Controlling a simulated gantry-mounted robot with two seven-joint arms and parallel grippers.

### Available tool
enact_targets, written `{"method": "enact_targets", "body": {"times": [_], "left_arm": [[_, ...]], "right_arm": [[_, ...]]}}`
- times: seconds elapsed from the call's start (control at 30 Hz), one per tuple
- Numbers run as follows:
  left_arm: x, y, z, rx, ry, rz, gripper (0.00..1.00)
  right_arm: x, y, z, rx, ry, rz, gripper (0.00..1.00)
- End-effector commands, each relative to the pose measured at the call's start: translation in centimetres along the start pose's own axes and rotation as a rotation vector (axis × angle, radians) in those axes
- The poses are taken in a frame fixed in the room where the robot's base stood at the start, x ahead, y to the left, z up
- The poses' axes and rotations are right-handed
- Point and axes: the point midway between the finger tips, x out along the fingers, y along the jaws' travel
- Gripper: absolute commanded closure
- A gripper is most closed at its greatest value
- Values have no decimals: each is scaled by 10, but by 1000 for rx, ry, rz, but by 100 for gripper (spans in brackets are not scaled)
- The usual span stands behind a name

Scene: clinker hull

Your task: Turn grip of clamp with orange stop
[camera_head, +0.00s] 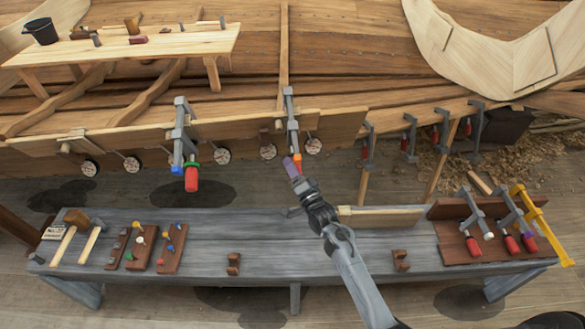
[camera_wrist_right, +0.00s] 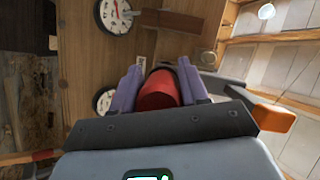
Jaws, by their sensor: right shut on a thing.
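The clamp with the orange stop (camera_head: 291,115) hangs on the hull's lower plank, near the middle of the head view. Its orange stop (camera_head: 297,158) shows just beside my right gripper (camera_head: 292,167), and also at the right of the wrist view (camera_wrist_right: 273,117). In the wrist view, my right gripper's purple fingers (camera_wrist_right: 158,80) are shut on the clamp's red grip (camera_wrist_right: 159,92), one on each side. In the head view the fingers hide most of this grip. My left gripper is not in view.
Another clamp (camera_head: 180,125) with a green ring and red grip hangs to the left on the same plank. Round dials (camera_head: 268,151) line the plank's edge. A grey bench (camera_head: 330,250) below holds mallets, pegs and spare clamps (camera_head: 500,225). More clamps hang at right.

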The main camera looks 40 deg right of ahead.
Motion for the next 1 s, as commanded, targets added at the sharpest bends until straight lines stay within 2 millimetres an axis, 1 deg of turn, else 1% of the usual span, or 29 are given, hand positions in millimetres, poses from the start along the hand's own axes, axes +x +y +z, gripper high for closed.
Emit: {"method": "enact_targets", "body": {"times": [0.43, 0.47, 0.5, 0.57, 0.6, 0.87, 1.0], "left_arm": [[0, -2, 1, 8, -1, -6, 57], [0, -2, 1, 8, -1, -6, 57], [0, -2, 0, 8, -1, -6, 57], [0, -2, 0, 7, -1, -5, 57], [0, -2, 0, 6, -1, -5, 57], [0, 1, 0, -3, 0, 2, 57], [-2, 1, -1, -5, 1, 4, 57]], "right_arm": [[0, -1, 0, 8, 1, -4, 87], [0, -1, 0, 8, 1, -4, 52], [0, 0, 0, 8, 1, -4, 45], [0, 0, 0, 8, 1, -4, 36], [0, 0, 0, 8, 1, -4, 35], [0, 0, 0, 7, 0, -3, 35], [-8, 0, 0, 7, 0, -2, 35]]}}
